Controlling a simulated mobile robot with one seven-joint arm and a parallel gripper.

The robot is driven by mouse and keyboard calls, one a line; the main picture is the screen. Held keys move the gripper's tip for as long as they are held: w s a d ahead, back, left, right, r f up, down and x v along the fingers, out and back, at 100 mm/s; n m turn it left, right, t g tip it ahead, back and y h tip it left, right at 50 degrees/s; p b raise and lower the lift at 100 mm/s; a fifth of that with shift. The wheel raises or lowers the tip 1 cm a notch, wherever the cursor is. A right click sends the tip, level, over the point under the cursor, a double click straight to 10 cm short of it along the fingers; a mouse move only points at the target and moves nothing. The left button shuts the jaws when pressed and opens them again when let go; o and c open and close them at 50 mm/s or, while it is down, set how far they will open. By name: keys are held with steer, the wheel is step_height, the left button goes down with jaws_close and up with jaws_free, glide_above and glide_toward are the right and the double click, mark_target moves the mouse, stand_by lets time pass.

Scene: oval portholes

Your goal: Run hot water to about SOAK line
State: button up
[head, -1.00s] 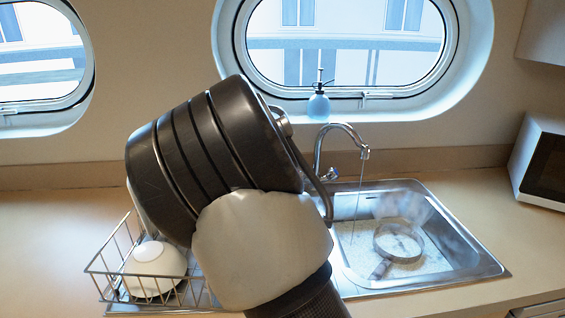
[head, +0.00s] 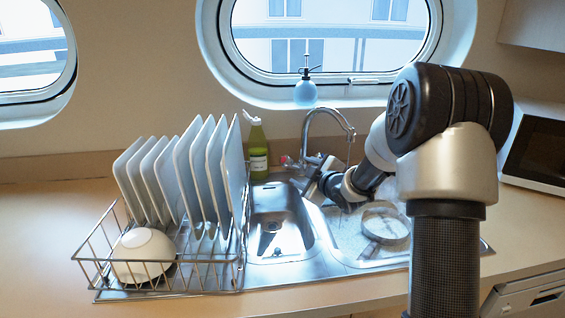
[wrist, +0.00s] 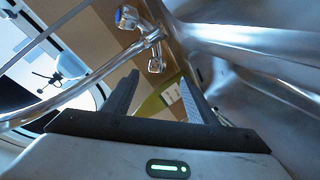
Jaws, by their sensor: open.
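The chrome tap (head: 330,113) arches over the sink beneath the large porthole; a thin stream shows below its spout. The right basin (head: 345,235) holds water with a round metal pan (head: 385,222) in it, partly hidden by my arm. No SOAK line is readable. My gripper (head: 316,182) is beside the tap base. In the wrist view my gripper (wrist: 160,80) is open, with nothing between its fingers. A chrome knob (wrist: 155,64) lies just beyond its fingertips; I cannot tell if they touch. A blue-marked knob (wrist: 127,17) is farther off.
The left basin (head: 280,225) is empty. A dish rack (head: 95,262) with several plates and a white bowl (head: 143,255) stands left. A green bottle (head: 257,150) is behind the sink. A blue spray bottle (head: 305,92) stands on the porthole ledge.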

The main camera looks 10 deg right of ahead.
mark_target(287, 162)
steer(key=shift+s+r, duration=0.1)
steer(key=shift+r, duration=0.25)
steer(key=x, duration=1.7)
steer(key=shift+w+a+r+b, duration=0.2)
steer(key=shift+w+r+b, duration=0.05)
steer(key=shift+r+b, duration=0.1)
steer(key=shift+c, duration=0.5)
